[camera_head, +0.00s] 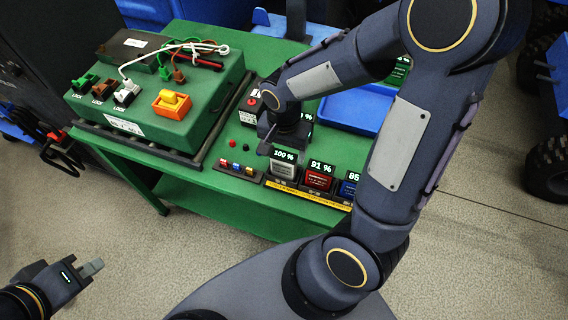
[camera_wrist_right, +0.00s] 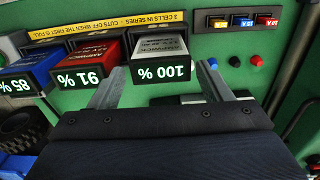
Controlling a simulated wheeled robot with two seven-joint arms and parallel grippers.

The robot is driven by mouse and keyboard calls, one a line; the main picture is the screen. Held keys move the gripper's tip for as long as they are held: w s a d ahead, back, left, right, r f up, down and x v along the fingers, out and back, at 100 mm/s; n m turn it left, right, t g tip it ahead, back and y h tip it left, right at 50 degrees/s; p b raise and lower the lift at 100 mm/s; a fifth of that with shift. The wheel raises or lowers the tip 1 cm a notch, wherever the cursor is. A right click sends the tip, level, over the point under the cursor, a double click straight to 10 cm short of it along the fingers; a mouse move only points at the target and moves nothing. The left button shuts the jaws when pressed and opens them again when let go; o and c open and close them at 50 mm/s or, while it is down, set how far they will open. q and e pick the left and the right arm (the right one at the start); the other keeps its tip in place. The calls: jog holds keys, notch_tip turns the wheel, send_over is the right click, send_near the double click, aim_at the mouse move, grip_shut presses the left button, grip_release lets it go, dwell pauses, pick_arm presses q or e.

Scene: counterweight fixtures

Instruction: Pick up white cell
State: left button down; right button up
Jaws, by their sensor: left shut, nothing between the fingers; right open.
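The white cell (camera_head: 284,167) stands in the row at the front edge of the green table, with a "100 %" display on top. It also shows, upside down, in the right wrist view (camera_wrist_right: 158,46). My right gripper (camera_head: 272,146) is open just above and behind it. In the right wrist view its two fingers (camera_wrist_right: 160,84) reach toward the cell, one toward each side, with nothing held. Whether they touch it cannot be told. My left gripper (camera_head: 92,268) is shut and empty at the lower left, away from the table.
A red cell (camera_head: 318,177) marked 91 % and a blue cell (camera_head: 348,188) marked 85 % stand close beside the white one. Small coloured fuses (camera_head: 236,169) sit on its other side. A green box (camera_head: 158,100) with cables and a blue tray (camera_head: 352,108) are behind.

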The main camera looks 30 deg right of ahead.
aim_at(284, 155)
jog(key=shift+w+f, duration=0.1)
jog(key=shift+f, duration=1.4)
jog(key=shift+r, duration=0.15)
jog(key=c, duration=1.2)
